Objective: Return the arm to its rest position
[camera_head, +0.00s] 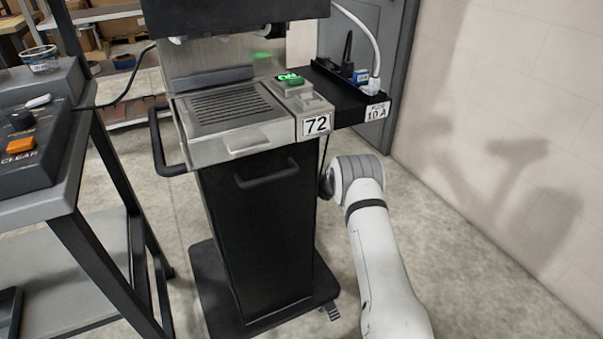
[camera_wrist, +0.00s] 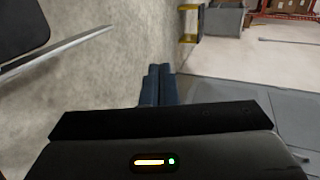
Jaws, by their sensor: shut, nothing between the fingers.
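My arm (camera_head: 378,255) reaches up from the bottom right in the head view, to the right of the dispenser's black cabinet. Its far end is hidden behind the arm's own joint there, so the gripper does not show in that view. In the wrist view my gripper (camera_wrist: 158,84) shows with its two dark fingers side by side, shut and empty. Bare concrete floor and grey surfaces lie beyond the fingers.
The dispenser (camera_head: 230,105) marked 72 stands on a wheeled base, with a black side shelf (camera_head: 340,95) at its right. A grey bench with a control box (camera_head: 35,130) stands left. A pale wall is at right. Floor between arm and wall is clear.

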